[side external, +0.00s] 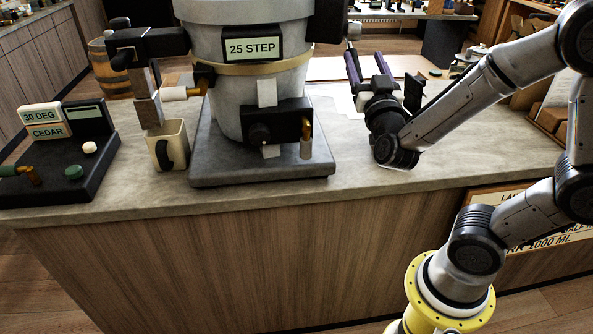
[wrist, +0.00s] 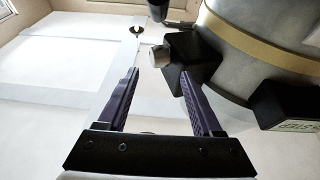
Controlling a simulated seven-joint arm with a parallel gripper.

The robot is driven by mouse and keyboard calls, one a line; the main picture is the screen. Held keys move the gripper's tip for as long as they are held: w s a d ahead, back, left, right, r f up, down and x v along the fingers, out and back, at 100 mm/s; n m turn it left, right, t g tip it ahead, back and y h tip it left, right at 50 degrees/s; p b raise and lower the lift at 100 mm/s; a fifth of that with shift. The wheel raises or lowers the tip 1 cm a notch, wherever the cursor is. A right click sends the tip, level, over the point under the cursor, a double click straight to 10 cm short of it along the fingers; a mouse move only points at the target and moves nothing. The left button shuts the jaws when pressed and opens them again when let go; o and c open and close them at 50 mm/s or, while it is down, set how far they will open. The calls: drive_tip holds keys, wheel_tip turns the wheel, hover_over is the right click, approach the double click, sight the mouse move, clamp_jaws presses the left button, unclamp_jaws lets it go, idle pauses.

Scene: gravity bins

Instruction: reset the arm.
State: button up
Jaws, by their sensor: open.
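My gripper (side external: 367,62) is to the right of the large grey vessel (side external: 225,60) and above the counter, with its two dark purple fingers pointing up and away from the side camera. In the wrist view my gripper (wrist: 160,76) shows its fingers spread, with nothing held between them. A black block on the vessel (wrist: 190,60) has a pale faceted knob (wrist: 160,55), which shows beyond the fingertips, near the right one. I cannot tell how far the knob is from the fingers.
The vessel stands on a dark base (side external: 260,170) and carries a "25 STEP" display (side external: 252,49). A cream mug (side external: 168,147) stands under its left side arm. A black control panel (side external: 70,165) is at far left.

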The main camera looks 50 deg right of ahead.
drive_tip(key=w+a+r+n+t+y, duration=0.35)
drive_tip(key=a+y, duration=0.25)
drive_tip(key=y, duration=0.3)
drive_tip(key=s+a+f+n+g+y, duration=0.2)
drive_tip(key=s+a+n+y, duration=0.15)
drive_tip(key=a+y, duration=0.3)
drive_tip(key=s+a+f+n+g, duration=0.1)
drive_tip(key=s+f+n+g, duration=0.1)
drive_tip(key=s+f+g, duration=0.8)
drive_tip(key=s+f, duration=0.2)
drive_tip(key=s, duration=0.2)
drive_tip(key=shift+s+a+f+g, duration=0.15)
drive_tip(key=shift+s+a+g, duration=0.2)
drive_tip(key=shift+a, duration=0.05)
